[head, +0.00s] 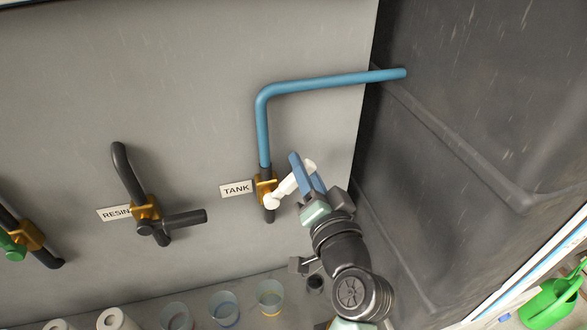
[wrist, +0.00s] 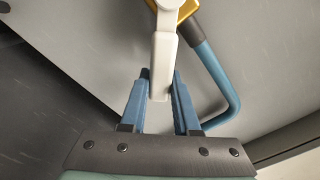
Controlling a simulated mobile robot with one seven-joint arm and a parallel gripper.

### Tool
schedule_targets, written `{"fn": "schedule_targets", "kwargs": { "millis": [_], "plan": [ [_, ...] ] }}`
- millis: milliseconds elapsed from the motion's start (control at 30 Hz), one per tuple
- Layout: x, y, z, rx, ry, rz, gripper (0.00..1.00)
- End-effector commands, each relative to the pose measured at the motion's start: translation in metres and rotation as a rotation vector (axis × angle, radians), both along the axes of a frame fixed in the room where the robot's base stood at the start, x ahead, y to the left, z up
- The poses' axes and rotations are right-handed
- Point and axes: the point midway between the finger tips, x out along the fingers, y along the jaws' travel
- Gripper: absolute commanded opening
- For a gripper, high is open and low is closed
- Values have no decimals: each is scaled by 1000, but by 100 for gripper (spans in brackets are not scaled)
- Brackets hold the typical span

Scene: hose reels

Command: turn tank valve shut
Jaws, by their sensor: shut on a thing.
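The tank valve has a brass body (head: 265,187) on a blue pipe (head: 263,130), beside a label reading TANK (head: 237,189). Its white lever (head: 287,189) slants up and right from the valve, at an angle to the pipe. My gripper (head: 306,172) is shut on the lever's outer part, with a blue finger on each side. In the wrist view, the lever (wrist: 164,50) runs down between the fingers of my gripper (wrist: 161,88). The brass body (wrist: 186,10) shows at the top there. The lever's pivot is partly hidden.
A resin valve (head: 146,208) with a dark lever sits to the left, and a green-handled valve (head: 20,242) at the far left. Several cups (head: 224,307) stand below. A dark wall (head: 470,120) rises close on the right.

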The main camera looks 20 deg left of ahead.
Motion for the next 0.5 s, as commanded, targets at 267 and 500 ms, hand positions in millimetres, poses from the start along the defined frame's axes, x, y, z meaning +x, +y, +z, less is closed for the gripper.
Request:
{"fn": "schedule_targets", "kwargs": {
  "millis": [267,500],
  "plan": [
    [8,-13,-21,220,152,-3,0],
    [12,-19,-38,402,275,-2,0]
  ]
}}
